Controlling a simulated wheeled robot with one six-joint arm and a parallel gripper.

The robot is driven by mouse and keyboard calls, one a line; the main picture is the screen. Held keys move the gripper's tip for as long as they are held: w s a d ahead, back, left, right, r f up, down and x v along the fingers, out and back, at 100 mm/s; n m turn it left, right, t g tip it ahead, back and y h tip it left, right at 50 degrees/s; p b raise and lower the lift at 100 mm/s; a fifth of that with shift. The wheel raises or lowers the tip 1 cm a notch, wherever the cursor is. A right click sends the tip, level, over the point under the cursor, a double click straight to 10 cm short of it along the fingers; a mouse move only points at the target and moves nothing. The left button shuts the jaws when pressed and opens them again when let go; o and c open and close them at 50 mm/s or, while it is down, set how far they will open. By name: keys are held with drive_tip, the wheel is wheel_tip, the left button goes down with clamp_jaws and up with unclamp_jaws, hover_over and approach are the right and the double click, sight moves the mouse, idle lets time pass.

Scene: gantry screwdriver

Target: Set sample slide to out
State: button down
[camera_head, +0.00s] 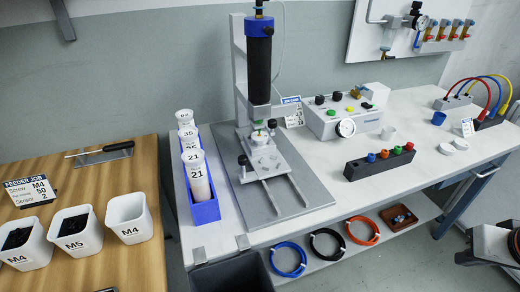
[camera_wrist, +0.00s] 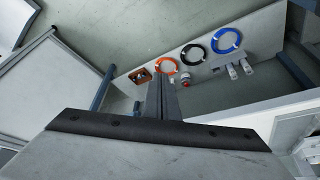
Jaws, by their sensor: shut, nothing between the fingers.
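The gantry screwdriver (camera_head: 259,70) stands on the white bench in the head view, with a dark upright body on a grey column. Below it, the sample slide (camera_head: 264,157) is a light metal carriage with a round piece on top and a dark knob (camera_head: 243,160) at its left. The slide sits at the rear of its base plate, and two bare rails (camera_head: 283,190) run forward from it. My gripper (camera_wrist: 162,82) is shut and empty in the wrist view, far from the slide, which is not in that view.
A blue rack (camera_head: 205,211) of numbered tubes stands left of the slide. A control box (camera_head: 340,118) and a black block (camera_head: 379,164) with coloured knobs stand to its right. Coiled cables (camera_head: 287,259) lie on the lower shelf. A wooden table (camera_head: 100,185) with white bins is at left.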

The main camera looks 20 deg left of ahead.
idle(0.4)
drive_tip(key=c, duration=2.1)
unclamp_jaws()
drive_tip(key=o, duration=0.5)
drive_tip(key=shift+n+g+y, duration=0.5)
drive_tip(key=shift+n+g, duration=0.1)
drive_tip(key=shift+g, duration=0.1)
drive_tip(key=w+a+r, duration=0.2)
drive_tip(key=r, duration=0.1)
drive_tip(key=w+a+r, duration=0.3)
drive_tip(key=r, duration=0.1)
drive_tip(key=w+a+r, duration=0.2)
drive_tip(key=a+r, duration=0.1)
drive_tip(key=shift+w+a+r, duration=0.15)
drive_tip(key=shift+a+r, duration=0.05)
drive_tip(key=shift+a, duration=0.05)
wheel_tip(320, 180, up, 16)
drive_tip(key=n+g+h, duration=0.1)
drive_tip(key=n+g, duration=0.2)
hover_over(243, 158)
wheel_tip(243, 158, down, 17)
drive_tip(key=shift+w+r, duration=0.1)
drive_tip(key=shift+r, duration=0.05)
clamp_jaws()
